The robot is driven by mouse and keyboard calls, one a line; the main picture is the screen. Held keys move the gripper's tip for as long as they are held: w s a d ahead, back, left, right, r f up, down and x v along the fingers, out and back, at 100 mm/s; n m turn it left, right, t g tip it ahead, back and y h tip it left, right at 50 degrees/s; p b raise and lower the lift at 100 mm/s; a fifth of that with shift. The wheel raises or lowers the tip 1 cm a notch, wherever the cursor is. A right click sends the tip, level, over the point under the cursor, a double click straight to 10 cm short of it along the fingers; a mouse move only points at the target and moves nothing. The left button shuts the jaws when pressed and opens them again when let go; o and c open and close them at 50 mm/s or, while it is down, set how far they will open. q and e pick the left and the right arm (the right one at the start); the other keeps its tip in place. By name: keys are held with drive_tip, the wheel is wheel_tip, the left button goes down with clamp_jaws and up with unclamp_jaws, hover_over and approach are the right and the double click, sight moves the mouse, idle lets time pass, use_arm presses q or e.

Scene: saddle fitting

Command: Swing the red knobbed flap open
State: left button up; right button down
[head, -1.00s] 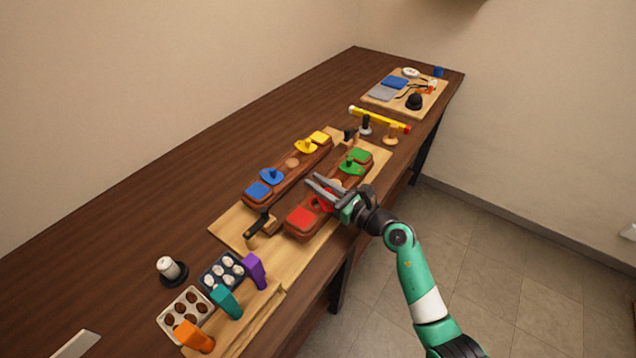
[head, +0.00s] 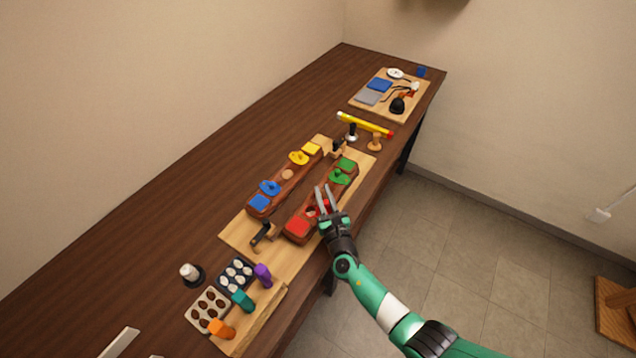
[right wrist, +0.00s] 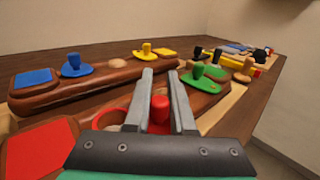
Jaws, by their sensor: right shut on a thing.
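The red knobbed flap (head: 325,206) is on the near wooden block (head: 294,236), largely hidden by my right gripper (head: 324,188). In the right wrist view its upright red knob (right wrist: 159,110) stands between my right fingers, which are shut on it. To the left of the knob a round red-lined opening (right wrist: 112,122) shows uncovered in the block's top. How far the flap plate is turned is hidden behind the gripper. A red square pad (head: 298,225) lies flat on the same block. My left gripper is not in view.
The same block carries a green knobbed flap (head: 340,176) and green pad (head: 347,164). A second block behind has blue (head: 270,187) and yellow (head: 299,158) knobbed flaps. A black-handled tool (head: 262,234) stands to the left. Bare table lies behind the blocks.

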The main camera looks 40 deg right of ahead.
drive_tip(key=shift+s+d+m+g+h, duration=0.15)
drive_tip(key=shift+s+m+g+h, duration=0.15)
drive_tip(key=shift+m+g+h, duration=0.5)
use_arm(q)
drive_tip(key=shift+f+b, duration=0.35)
drive_tip(key=shift+b, duration=0.1)
use_arm(e)
drive_tip(key=shift+s+d+m+g+h, duration=0.15)
drive_tip(key=shift+s+m+g+h, duration=0.15)
drive_tip(key=shift+m+g+h, duration=0.3)
drive_tip(key=shift+s+d+m+g+h, duration=0.1)
drive_tip(key=shift+s+m+g+h, duration=0.25)
drive_tip(key=shift+h, duration=0.45)
drive_tip(key=shift+w, duration=0.1)
drive_tip(key=c, duration=0.8)
unclamp_jaws()
drive_tip(key=shift+o, duration=0.2)
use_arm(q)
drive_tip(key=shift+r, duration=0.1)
